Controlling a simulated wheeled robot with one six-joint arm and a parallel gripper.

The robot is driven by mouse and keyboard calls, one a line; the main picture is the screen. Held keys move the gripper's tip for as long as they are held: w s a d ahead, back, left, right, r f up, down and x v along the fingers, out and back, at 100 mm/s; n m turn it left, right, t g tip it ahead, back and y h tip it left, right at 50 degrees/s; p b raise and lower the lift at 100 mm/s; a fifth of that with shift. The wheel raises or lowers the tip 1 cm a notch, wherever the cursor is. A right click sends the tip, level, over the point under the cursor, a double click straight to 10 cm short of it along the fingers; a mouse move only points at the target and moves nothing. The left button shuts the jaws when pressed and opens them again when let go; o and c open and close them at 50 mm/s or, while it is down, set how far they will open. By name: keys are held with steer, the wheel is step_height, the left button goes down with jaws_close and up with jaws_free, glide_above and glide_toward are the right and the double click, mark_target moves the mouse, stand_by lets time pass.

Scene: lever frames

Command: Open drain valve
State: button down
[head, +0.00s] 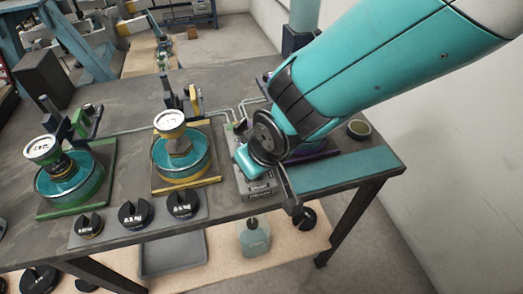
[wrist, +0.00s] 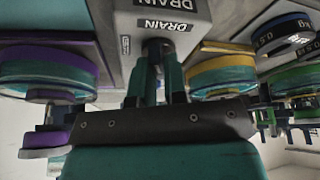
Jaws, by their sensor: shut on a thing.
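The drain valve is a grey block (wrist: 165,18) with "DRAIN" labels, at the top middle of the wrist view. Its dark handle (wrist: 156,47) sticks out of the block's face. My gripper (wrist: 158,80) has its two teal fingers around this handle, shut on it. In the head view the drain block (head: 261,196) sits near the table's front edge, right of the yellow-based station. My gripper's teal body (head: 247,160) is just over it, and my arm hides the fingertips and handle there.
A yellow-based round vessel (head: 182,182) with a gauge stands left of the drain block, and a green-based one (head: 70,205) stands farther left. Black weights (head: 135,214) line the front. A purple-edged station is partly hidden behind my arm. A lower shelf holds a grey tray (head: 172,256).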

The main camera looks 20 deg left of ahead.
steer(key=shift+s+f+m, duration=0.1)
steer(key=shift+f+m, duration=0.05)
steer(key=shift+m, duration=0.45)
steer(key=c, duration=1.2)
jaws_free()
steer(key=shift+o, duration=0.2)
steer(key=b+v, duration=0.1)
steer(key=v, duration=1.6)
steer(key=shift+s+a+r+b, duration=0.2)
steer(key=shift+s+r+b, duration=0.05)
steer(key=shift+b, duration=0.05)
